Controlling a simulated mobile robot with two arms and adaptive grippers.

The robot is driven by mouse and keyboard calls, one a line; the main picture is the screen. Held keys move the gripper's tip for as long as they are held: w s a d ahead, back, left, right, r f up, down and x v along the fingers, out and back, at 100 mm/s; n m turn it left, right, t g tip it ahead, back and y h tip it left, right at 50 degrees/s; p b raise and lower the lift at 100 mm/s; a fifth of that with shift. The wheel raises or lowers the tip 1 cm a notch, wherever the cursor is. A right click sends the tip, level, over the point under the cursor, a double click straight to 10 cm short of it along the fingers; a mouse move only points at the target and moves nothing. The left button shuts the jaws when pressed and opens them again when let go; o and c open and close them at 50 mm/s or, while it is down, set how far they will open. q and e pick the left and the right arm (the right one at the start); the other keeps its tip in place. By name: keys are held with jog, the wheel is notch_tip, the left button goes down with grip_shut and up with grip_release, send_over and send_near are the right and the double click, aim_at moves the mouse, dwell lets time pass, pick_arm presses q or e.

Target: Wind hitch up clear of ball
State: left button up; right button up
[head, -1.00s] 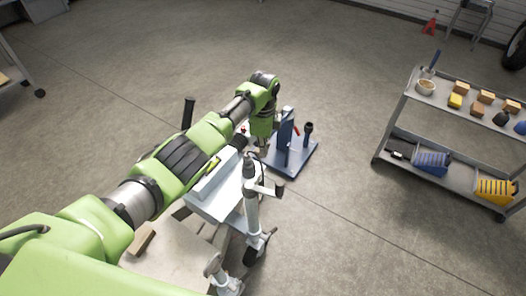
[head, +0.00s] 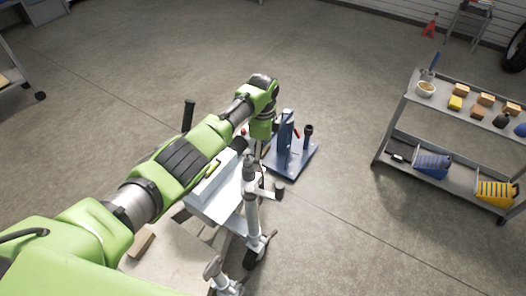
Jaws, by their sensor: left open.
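The white trailer frame (head: 208,196) runs from the lower middle towards a blue stand (head: 291,163), which has an upright plate and a dark post. The hitch's front end lies partly behind my arm, and I cannot make out the ball or whether they touch. The jockey wheel's pale upright tube (head: 251,212) stands at the frame's right side, with a crank arm and dark knob (head: 279,193) near its top and a wheel below. My left gripper (head: 258,144) points down near the hitch's front, above and beyond the crank; its fingers are mostly hidden. My right gripper is out of view.
A grey two-shelf cart (head: 397,128) with blocks, a cup and blue and yellow bins stands at the right. A wooden block (head: 140,243) lies at the lower left of the frame. A red jack stand (head: 429,26) is far back.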

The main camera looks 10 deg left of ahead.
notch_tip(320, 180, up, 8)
jog(key=p, duration=0.7)
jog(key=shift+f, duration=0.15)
